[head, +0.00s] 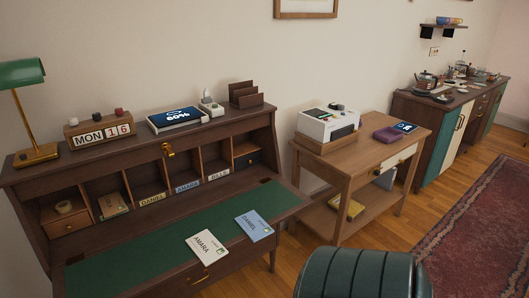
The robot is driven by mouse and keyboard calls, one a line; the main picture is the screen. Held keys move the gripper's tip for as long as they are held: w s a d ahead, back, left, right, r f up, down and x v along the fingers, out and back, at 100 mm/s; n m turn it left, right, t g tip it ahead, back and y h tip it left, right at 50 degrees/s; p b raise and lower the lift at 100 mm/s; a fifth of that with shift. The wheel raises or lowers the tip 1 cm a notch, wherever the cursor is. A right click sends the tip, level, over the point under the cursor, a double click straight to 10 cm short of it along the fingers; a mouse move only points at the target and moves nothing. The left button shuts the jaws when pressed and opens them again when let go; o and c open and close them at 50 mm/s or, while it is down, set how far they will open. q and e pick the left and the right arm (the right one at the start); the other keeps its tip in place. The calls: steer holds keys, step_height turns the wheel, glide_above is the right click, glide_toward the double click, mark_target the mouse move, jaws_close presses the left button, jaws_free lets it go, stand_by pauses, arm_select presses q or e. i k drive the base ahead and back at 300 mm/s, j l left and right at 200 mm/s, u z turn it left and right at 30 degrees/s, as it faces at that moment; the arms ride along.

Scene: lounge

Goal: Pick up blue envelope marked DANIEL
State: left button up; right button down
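The blue envelope marked DANIEL (254,226) lies flat on the green writing surface of the desk (130,258), toward its right end. A white envelope marked AMARA (209,248) lies just to its left, a little nearer to me. The desk's back has several pigeonholes; one bears a yellow DANIEL label (152,200), with a blue AMARA label (188,186) and a pale label to its right. Neither of my grippers shows in the head view.
A wooden side table (377,149) with a white printer-like device (327,125) stands right of the desk. A dark green rounded seat (362,273) is in front at the bottom. A green lamp (24,75) stands at the desk's left. Wood floor shows between the desk and the red rug (482,225).

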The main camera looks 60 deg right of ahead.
mark_target(252, 223)
steer(key=z, duration=1.95)
steer(key=i+l+u, duration=0.25)
steer(key=i+l, duration=0.25)
steer(key=l, duration=0.25)
steer(key=i+l+u, duration=0.15)
steer(key=l, duration=0.25)
steer(key=i+l+u, duration=0.1)
steer(key=i+l, duration=0.15)
steer(key=l, duration=0.2)
